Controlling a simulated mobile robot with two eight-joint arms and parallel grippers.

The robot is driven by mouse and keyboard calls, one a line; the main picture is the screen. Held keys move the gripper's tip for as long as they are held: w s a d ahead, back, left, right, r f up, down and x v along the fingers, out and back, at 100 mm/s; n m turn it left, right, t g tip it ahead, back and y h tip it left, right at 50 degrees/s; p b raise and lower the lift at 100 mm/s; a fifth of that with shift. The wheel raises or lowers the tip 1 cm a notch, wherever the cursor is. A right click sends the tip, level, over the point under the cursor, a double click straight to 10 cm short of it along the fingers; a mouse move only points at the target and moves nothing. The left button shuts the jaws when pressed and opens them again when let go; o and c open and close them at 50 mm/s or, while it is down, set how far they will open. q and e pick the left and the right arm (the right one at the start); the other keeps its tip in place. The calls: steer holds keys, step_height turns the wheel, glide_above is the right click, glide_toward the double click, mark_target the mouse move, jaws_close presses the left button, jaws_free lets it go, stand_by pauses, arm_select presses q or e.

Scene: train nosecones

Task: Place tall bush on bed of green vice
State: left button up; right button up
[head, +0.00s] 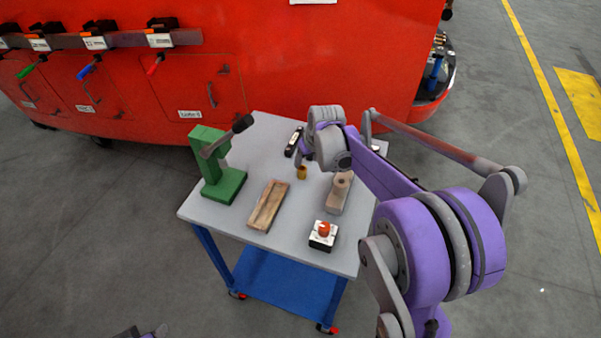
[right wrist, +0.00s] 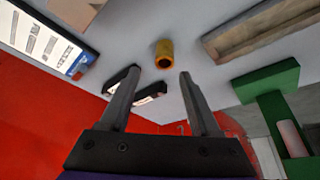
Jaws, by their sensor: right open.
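The bush (head: 302,173) is a small brass-yellow cylinder standing upright on the grey table top. It also shows in the right wrist view (right wrist: 164,53), just beyond my fingertips. The green vice (head: 222,183) stands at the table's left side, with a dark-knobbed lever; its flat green bed looks empty. Part of the vice shows at the right of the right wrist view (right wrist: 268,84). My right gripper (right wrist: 158,75) is open and empty, its fingers apart and close to the bush, not closed on it. A small part of my left arm (head: 140,332) shows at the bottom edge; its jaws are unclear.
On the grey table (head: 205,212) lie a wooden block (head: 268,205), a beige fixture (head: 338,193), a box with a red button (head: 323,235) and a black object (head: 294,141). A red train body (head: 300,60) stands behind. Clear table separates the bush from the vice.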

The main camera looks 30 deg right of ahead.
mark_target(303, 168)
steer(key=x, duration=0.6)
steer(key=shift+a+f, duration=0.15)
steer(key=shift+f, duration=0.15)
jaws_close()
